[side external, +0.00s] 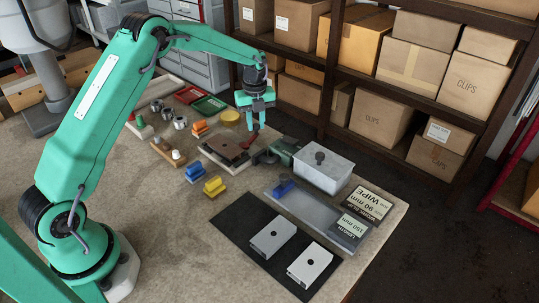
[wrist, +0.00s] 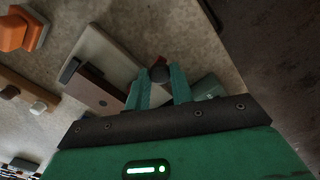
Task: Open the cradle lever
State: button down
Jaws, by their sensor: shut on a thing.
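The cradle (side external: 216,160) is a grey base with a brown plate (side external: 228,147) on it, on the bench below my gripper. In the wrist view the brown plate (wrist: 100,90) lies left of my fingers. The lever (side external: 249,140) shows red at the cradle's right side. My gripper (side external: 257,122) points down over that side. In the wrist view my gripper (wrist: 159,75) is shut on the lever's dark round end (wrist: 160,72), with a bit of red beside it. The fingers hide much of the lever, so its angle is hard to tell.
A dark green device (side external: 282,150) and a clear-sided grey bin (side external: 322,170) stand close to the right. Blue (side external: 194,173) and yellow (side external: 214,187) blocks sit in front. Two white profiles (side external: 272,238) lie on a black mat (side external: 237,220). The front left bench is clear.

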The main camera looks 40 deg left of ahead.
jog(key=shift+w+d+r+m, duration=0.1)
jog(key=shift+d+m, duration=0.9)
jog(key=shift+m, duration=0.6)
jog(key=c, duration=1.2)
grip_release()
notch_tip(320, 180, up, 8)
